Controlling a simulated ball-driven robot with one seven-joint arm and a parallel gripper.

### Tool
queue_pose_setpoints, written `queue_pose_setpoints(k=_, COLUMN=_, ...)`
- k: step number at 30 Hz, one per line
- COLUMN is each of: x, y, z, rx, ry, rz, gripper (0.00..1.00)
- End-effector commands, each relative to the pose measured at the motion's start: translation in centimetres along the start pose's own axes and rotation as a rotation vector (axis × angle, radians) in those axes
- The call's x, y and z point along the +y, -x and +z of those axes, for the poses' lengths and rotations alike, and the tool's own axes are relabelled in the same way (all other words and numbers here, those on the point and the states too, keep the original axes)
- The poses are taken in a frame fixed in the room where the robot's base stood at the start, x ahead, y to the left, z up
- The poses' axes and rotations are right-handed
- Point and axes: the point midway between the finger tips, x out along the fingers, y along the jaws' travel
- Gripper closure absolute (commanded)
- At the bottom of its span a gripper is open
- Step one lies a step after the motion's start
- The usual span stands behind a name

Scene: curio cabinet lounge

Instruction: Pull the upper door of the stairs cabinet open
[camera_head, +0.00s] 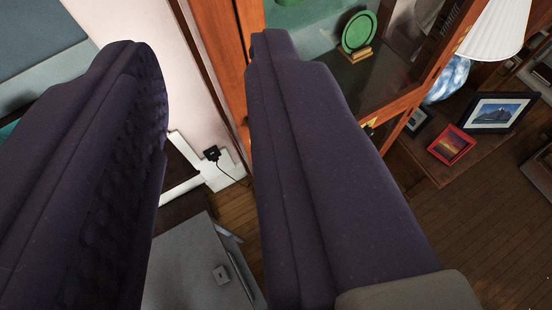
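My gripper (197,45) is open, with its two dark purple padded fingers wide apart and nothing between them. Behind the right finger stands a wood-framed cabinet (232,70) with glass panes. A green plate on a small stand (358,35) shows behind the glass. A small dark and brass fitting (371,126) is on its lower frame, partly hidden by the right finger. A grey box-like unit (190,262) with a small square fitting (221,275) shows low between the fingers. I cannot tell which of these is the stairs cabinet, and no upper door is clearly seen.
A pale wall with a white baseboard (181,192) and a black plug (211,153) with its cord lies between the fingers. At right, a wooden table carries picture frames (498,112) and a lamp with a white shade (497,28). Wooden floor (470,220) is open at lower right.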

Motion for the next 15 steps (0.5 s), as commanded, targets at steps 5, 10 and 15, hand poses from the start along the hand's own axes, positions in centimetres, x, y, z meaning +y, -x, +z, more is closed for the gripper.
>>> queue_pose_setpoints(k=5, x=0.9, y=-12.2, z=15.6, rx=-0.484, ry=-0.544, rz=-0.096, gripper=0.71)
queue_pose_setpoints(k=10, x=1.4, y=-19.1, z=29.2, rx=-0.906, ry=-1.402, rz=-0.198, gripper=0.71)
queue_pose_setpoints(k=15, x=5.5, y=-23.3, z=35.1, rx=-0.990, ry=-2.214, rz=-0.310, gripper=0.71)
